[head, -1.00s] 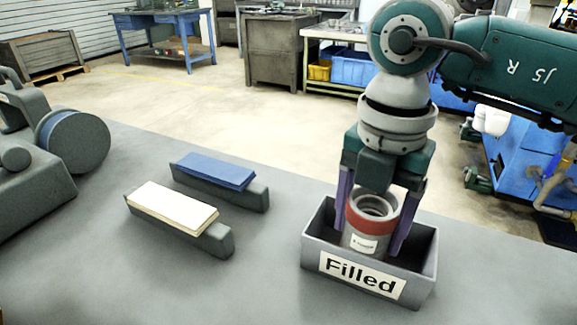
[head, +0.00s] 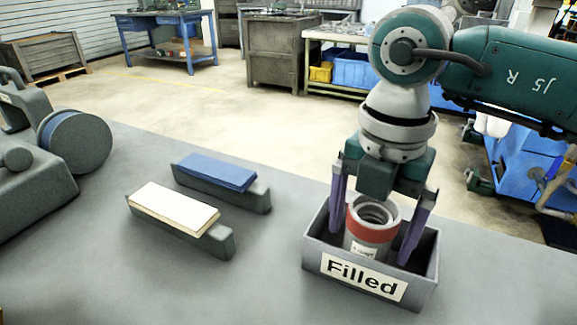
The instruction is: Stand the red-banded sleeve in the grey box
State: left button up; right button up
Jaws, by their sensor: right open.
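The red-banded sleeve (head: 372,228) stands upright inside the grey box (head: 428,290), whose front label reads "Filled". The sleeve is grey with a red band near its top and an open end facing up. Its lower part is hidden by the front wall of the box. My right gripper (head: 371,222) is open above the box, with one purple finger on either side of the sleeve and a visible gap to it. My left gripper is not in view.
Left of the box lie a block with a cream top (head: 175,208) and a block with a blue top (head: 217,172). A grinder with a round wheel (head: 78,142) stands at the far left. The table front (head: 190,295) is clear.

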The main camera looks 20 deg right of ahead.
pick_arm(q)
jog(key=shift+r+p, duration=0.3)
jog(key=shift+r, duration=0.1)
pick_arm(e)
notch_tip(320, 180, up, 11)
jog(key=shift+r, duration=0.1)
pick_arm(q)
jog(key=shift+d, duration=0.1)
pick_arm(e)
jog(key=shift+r, duration=0.45)
